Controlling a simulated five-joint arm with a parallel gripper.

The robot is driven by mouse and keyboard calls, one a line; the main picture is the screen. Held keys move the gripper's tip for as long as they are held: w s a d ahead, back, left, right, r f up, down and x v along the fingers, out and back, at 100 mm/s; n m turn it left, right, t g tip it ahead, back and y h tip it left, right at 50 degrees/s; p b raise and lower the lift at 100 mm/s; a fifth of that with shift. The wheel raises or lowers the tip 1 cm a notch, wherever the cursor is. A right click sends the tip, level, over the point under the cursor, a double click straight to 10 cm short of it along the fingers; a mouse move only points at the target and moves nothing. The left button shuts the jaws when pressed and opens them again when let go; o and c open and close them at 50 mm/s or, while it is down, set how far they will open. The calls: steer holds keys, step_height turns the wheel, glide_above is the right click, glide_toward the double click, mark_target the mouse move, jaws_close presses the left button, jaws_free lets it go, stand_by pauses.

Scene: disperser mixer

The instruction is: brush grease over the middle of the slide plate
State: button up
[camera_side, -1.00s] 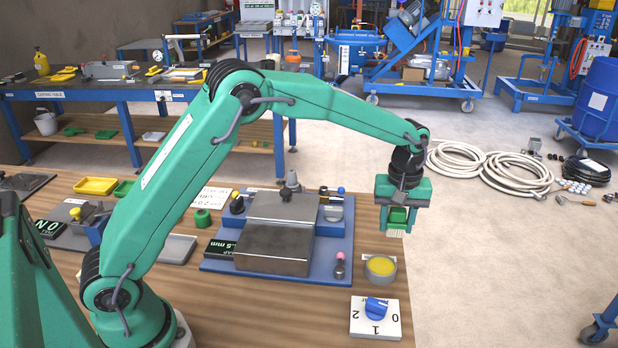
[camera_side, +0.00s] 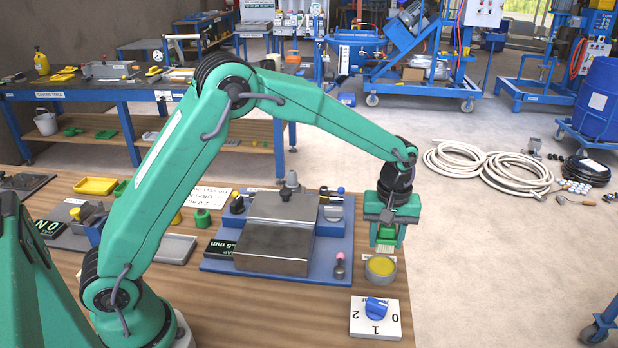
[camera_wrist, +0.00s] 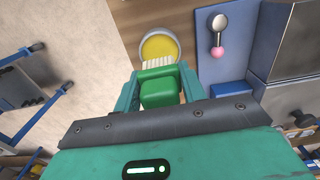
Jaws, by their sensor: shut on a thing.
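My gripper (camera_side: 387,233) is shut on the green brush (camera_wrist: 160,92), whose pale bristles (camera_wrist: 158,63) point down. In the side view the bristles hang just above the grease pot (camera_side: 381,268), a small round cup with yellow grease (camera_wrist: 159,47). I cannot tell whether the bristle tips touch the grease. The slide plate (camera_side: 273,249) looks like a grey metal slab on a blue base (camera_side: 340,243), to the left of the pot. Its top looks bare in the side view.
A pink-knobbed metal piece (camera_side: 339,266) stands on the blue base between plate and pot. A white dial plate (camera_side: 392,327) with a blue knob (camera_side: 377,307) lies in front of the pot.

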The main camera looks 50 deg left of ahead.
mark_target(381, 267)
steer(key=shift+f, duration=2.35)
steer(key=shift+f, duration=0.65)
stand_by(0.9)
steer(key=shift+r, duration=3.6)
steer(key=shift+a, duration=0.1)
steer(key=shift+s+a+r+m, duration=0.2)
steer(key=shift+a+r+m, duration=0.1)
steer(key=shift+a+r, duration=0.1)
steer(key=s+a+r+m, duration=0.8)
steer(key=s+a, duration=0.1)
steer(key=a, duration=0.1)
steer(key=shift+s+a+r, duration=0.2)
steer(key=shift+r, duration=0.1)
